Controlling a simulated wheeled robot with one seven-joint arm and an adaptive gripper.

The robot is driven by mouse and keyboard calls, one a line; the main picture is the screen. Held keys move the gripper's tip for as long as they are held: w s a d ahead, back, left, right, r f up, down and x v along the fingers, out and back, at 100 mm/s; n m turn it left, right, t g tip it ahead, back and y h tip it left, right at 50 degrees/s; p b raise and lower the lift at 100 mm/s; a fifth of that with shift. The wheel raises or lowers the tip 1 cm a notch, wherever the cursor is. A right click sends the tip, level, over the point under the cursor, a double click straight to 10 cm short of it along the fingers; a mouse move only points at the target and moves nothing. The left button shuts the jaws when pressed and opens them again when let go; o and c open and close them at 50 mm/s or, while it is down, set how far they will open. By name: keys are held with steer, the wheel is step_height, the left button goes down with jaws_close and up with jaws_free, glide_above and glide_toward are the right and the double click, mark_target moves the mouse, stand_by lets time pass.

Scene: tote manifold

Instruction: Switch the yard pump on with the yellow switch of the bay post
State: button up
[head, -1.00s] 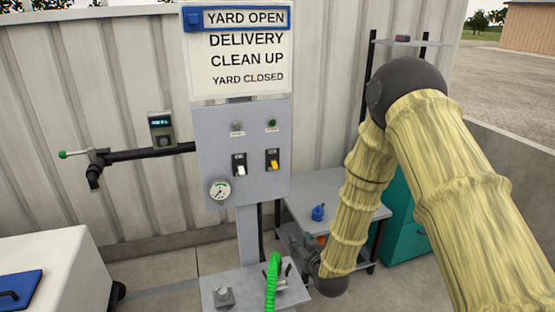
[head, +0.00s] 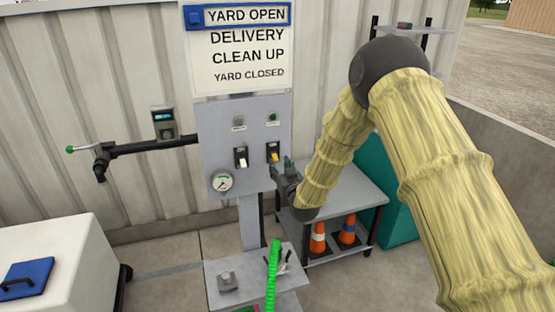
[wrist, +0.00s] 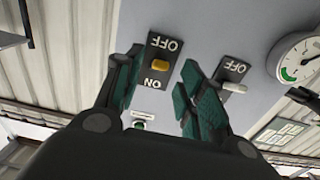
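The bay post's grey panel (head: 215,135) carries two switches on black plates. The yellow switch (head: 273,153) is the right one. The wrist view shows its yellow lever (wrist: 160,66) between the upside-down words OFF and ON; which way it is set I cannot tell for sure. My gripper (head: 281,168) is just below and right of it. In the wrist view my gripper (wrist: 157,88) is open and empty, its green-padded fingers spread, with the yellow switch beyond the gap, seemingly untouched. A green lamp (head: 273,117) sits above the yellow switch; whether it is lit is unclear.
The white switch (head: 241,158) is close on the left, near one fingertip in the wrist view. A gauge (head: 222,181) sits at the panel's lower left. A shelf below holds a green hose (head: 273,275). A metal table (head: 345,187) with cones beneath stands right.

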mark_target(275, 158)
steer(key=shift+p+x, duration=0.4)
steer(key=shift+x, duration=1)
steer(key=shift+c, duration=0.4)
jaws_close()
